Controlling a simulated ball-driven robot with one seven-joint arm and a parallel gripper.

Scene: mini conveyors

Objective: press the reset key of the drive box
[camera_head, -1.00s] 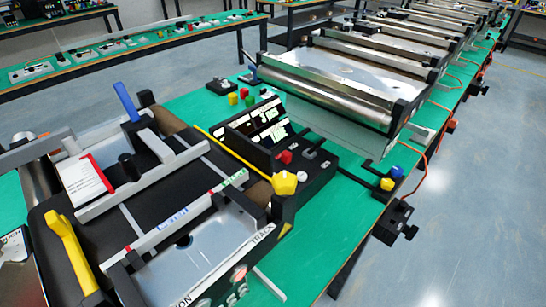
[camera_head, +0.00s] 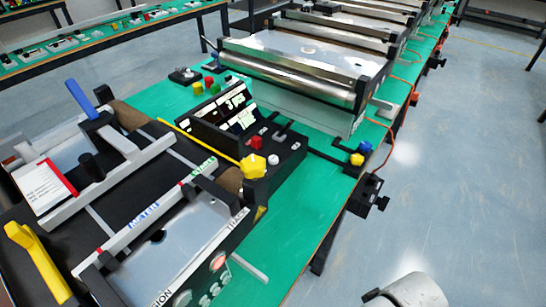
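A black box with a lit display (camera_head: 235,112) stands on the green bench left of centre; I take it to be the drive box. Its top carries a red button (camera_head: 257,142), a small white key (camera_head: 273,159), a dark lever and a yellow knob (camera_head: 253,167) at the near corner. No reset label is readable, so I cannot tell which key is reset. A nearer panel (camera_head: 215,285) on the belt unit has a red-lit button (camera_head: 218,262) and several pale round keys. My gripper is not in view; a white rounded piece at the lower right looks like my arm.
A black-belted mini conveyor (camera_head: 95,215) with yellow and blue levers fills the left. A steel roller conveyor (camera_head: 290,75) lies behind the box. Black clamps (camera_head: 368,195) and an orange cable edge the bench's right side. Open blue-grey floor (camera_head: 460,180) lies to the right.

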